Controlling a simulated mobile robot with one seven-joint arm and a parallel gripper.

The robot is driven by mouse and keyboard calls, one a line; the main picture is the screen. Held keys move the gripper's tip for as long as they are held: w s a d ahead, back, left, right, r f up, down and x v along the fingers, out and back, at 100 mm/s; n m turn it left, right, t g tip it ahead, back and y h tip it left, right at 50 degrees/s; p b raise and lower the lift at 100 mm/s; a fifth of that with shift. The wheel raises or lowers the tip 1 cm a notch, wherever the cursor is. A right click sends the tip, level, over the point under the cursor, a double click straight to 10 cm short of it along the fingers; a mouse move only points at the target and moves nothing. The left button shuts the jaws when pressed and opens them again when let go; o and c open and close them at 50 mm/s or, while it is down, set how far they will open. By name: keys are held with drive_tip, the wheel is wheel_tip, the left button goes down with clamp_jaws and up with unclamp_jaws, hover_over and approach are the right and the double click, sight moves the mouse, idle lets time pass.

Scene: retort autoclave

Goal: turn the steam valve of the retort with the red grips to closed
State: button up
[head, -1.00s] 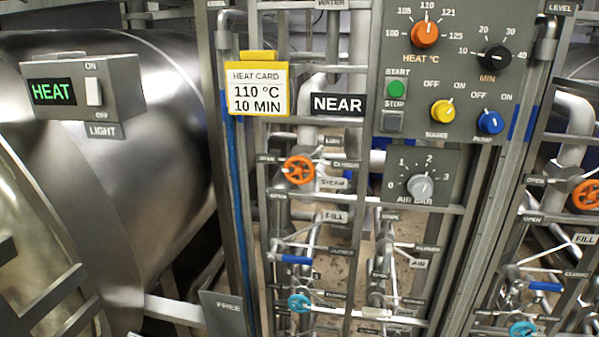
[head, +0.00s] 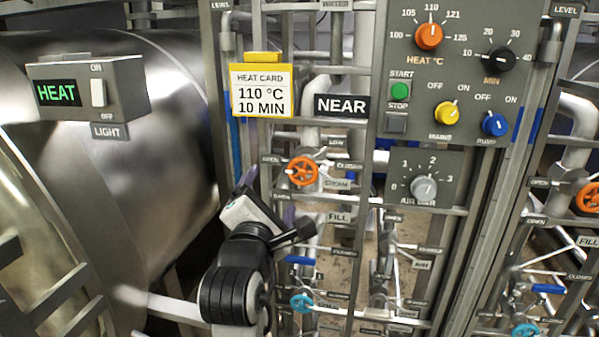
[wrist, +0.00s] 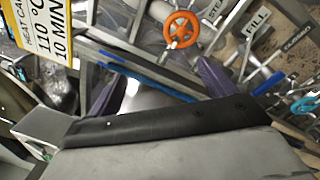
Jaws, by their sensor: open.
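An orange steam handwheel (head: 302,171) sits on the NEAR panel beside the STEAM label (head: 338,185), with a LOW label above and OPEN and CLOSED labels around it. It also shows at the top of the wrist view (wrist: 182,29). A second orange handwheel (head: 588,196) is at the right edge. I see no red grips; the lever grips in view are blue. My gripper (head: 270,197) is below and left of the near handwheel, apart from it. In the wrist view its purple fingers (wrist: 160,86) are spread, with nothing held between them.
Blue-grip levers (head: 299,260) and a teal handwheel (head: 301,303) are below the STEAM wheel. Frame bars and a blue pipe (head: 235,147) stand close to my gripper. The heat card (head: 262,90) and NEAR sign (head: 341,105) hang above. A HEAT light box (head: 88,90) is at left.

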sight(301, 174)
drive_tip(key=shift+g+h, duration=0.5)
drive_tip(key=shift+g, duration=0.1)
drive_tip(key=d+p+x, duration=0.1)
drive_tip(key=x, duration=0.3)
drive_tip(key=f+p+x, duration=0.1)
drive_tip(key=x, duration=0.4)
drive_tip(key=d+p+x, duration=0.1)
drive_tip(key=x, duration=0.4)
drive_tip(key=shift+s+d+f, duration=0.15)
drive_tip(key=shift+d+f, duration=0.2)
drive_tip(key=shift+c, duration=0.4)
drive_tip(key=c, duration=0.9)
